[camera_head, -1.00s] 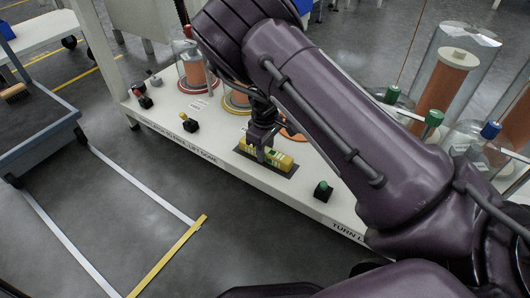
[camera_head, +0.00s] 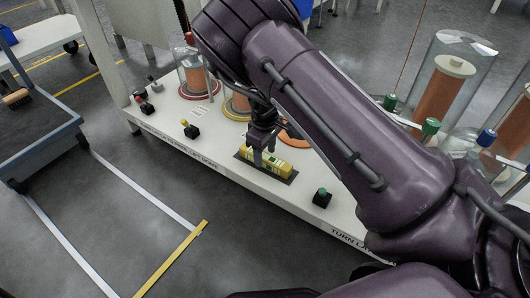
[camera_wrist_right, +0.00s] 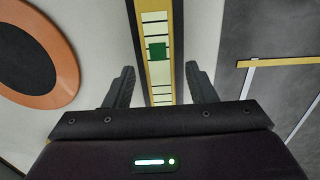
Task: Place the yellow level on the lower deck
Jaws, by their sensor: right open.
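The yellow level (camera_head: 267,164) lies on a dark pad near the front edge of the white bench. In the right wrist view the level (camera_wrist_right: 158,55) runs lengthwise, with a green vial at its middle. My right gripper (camera_head: 264,151) is directly over the level. In the wrist view its open fingers (camera_wrist_right: 160,85) stand on either side of the level's line, with visible space between each finger and the level. My left gripper is out of view. A blue-grey cart (camera_head: 45,143) with a dark deck stands at the left; I cannot tell whether this is the lower deck.
Green-knobbed (camera_head: 322,197) and yellow-knobbed (camera_head: 190,129) black blocks flank the level. Glass cylinders with copper-coloured cores (camera_head: 440,88) stand along the bench. An orange ring (camera_wrist_right: 38,55) lies beside the level. Taped floor (camera_head: 125,220) between cart and bench is clear.

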